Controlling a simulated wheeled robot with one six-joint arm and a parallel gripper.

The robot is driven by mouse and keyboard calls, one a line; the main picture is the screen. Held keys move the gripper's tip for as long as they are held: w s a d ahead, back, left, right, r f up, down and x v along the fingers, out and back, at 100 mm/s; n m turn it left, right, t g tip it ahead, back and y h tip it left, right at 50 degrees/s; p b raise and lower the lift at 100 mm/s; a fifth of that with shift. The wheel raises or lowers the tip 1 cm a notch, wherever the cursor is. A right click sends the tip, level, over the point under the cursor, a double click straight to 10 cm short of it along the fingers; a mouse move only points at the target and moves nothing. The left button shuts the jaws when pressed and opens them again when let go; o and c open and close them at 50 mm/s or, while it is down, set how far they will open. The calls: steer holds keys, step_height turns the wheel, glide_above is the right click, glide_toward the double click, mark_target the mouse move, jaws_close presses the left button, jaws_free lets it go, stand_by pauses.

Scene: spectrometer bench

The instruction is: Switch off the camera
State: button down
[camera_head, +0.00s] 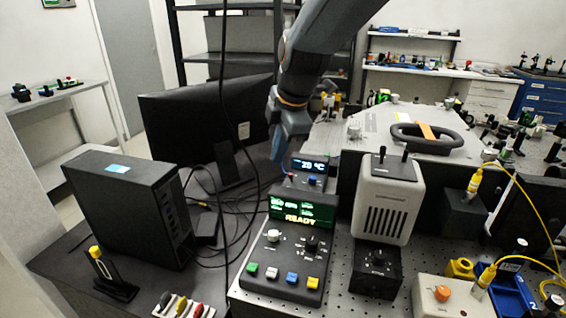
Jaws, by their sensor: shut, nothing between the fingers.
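A pale grey boxy unit (385,205) with dark vent slots stands upright on a black base block (377,270), right of centre; it looks like the camera. Two small dark stubs rise from its top; I cannot tell a switch position. My gripper (279,152) points down, shut and empty, to the left of this unit and apart from it. It is above and behind the control box, near a small display reading about 20 °C (311,165). The control box (290,245) has a green screen showing READY, knobs and several coloured buttons.
A black computer tower (125,205) and a dark monitor (200,120) stand at left, with loose cables beside them. A grey lidded enclosure with a black handle (432,138) is behind. A white box with an orange button (443,293) and yellow fibre cables are at right.

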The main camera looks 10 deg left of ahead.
mark_target(291, 177)
steer(key=w+f+p, duration=0.1)
steer(key=f, duration=0.1)
steer(key=w+f+p, duration=0.1)
steer(key=f, duration=0.2)
steer(key=w+f+p, duration=0.1)
steer(key=f, duration=0.2)
steer(key=shift+w+d+p, duration=0.15)
steer(key=shift+w+p, duration=0.05)
steer(key=shift+p, duration=0.1)
steer(key=shift+w+d, duration=0.25)
steer(key=shift+d, duration=0.25)
steer(key=shift+a, duration=0.1)
